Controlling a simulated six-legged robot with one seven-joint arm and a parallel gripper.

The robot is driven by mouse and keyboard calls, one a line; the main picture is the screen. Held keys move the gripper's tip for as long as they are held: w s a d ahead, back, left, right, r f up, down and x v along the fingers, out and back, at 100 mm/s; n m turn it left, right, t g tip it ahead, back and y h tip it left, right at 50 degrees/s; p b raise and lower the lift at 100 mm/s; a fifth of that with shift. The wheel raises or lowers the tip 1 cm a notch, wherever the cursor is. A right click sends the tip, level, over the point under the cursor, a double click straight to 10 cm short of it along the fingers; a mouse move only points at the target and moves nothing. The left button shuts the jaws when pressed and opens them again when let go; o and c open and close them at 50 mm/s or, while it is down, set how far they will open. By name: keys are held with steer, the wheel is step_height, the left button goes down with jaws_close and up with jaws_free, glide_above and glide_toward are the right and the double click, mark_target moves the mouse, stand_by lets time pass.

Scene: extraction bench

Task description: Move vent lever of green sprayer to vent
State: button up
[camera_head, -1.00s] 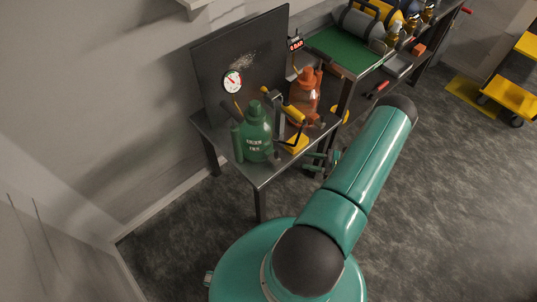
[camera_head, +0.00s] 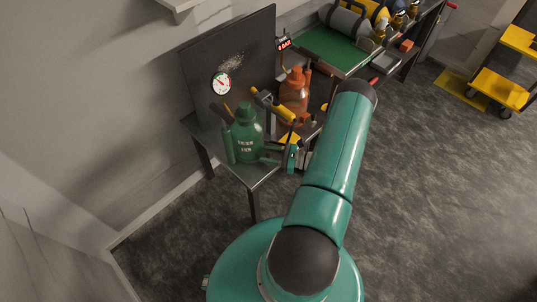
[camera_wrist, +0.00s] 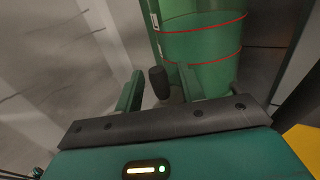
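The green sprayer (camera_head: 247,138) stands upright on the near end of the dark bench, with white lettering on its front. Its green body (camera_wrist: 205,45) with thin red lines fills the upper right of the wrist view. My gripper (camera_head: 265,155) is low beside the sprayer's right side, pointing left. In the wrist view my gripper (camera_wrist: 160,73) is open, one green finger at each side. A black rounded knob (camera_wrist: 158,82) shows between the fingers, with no clear contact. I cannot tell whether this knob is the vent lever's end.
An orange sprayer (camera_head: 294,95) stands behind to the right, near a yellow-handled device (camera_head: 270,105). A dark upright panel (camera_head: 215,65) with a round gauge (camera_head: 221,84) backs the bench. A green-topped surface (camera_head: 335,48) lies farther right. The floor (camera_head: 420,180) at right is clear.

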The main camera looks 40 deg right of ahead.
jaws_close()
steer(key=shift+a, duration=0.1)
stand_by(0.3)
steer(key=shift+a+n+g+h, duration=0.45)
steer(key=shift+n+g, duration=0.25)
steer(key=shift+n, duration=0.4)
steer(key=shift+a+f+n+g+h, duration=0.2)
steer(key=shift+a+n+h, duration=0.1)
steer(key=shift+n+h, duration=0.25)
steer(key=shift+a+f+n+g+h, duration=0.1)
steer(key=shift+a+n+g+h, duration=0.2)
steer(key=shift+n, duration=0.35)
steer(key=shift+a+f+n+g+h, duration=0.2)
steer(key=shift+a+n+h, duration=0.05)
steer(key=shift+n+h, duration=0.3)
steer(key=shift+a+f+n+g+h, duration=0.2)
steer(key=shift+a+n+h, duration=0.05)
steer(key=shift+n+h, duration=0.3)
steer(key=shift+a+f+n+h, duration=0.2)
steer(key=shift+f+n+h, duration=0.2)
steer(key=shift+n+h, duration=0.25)
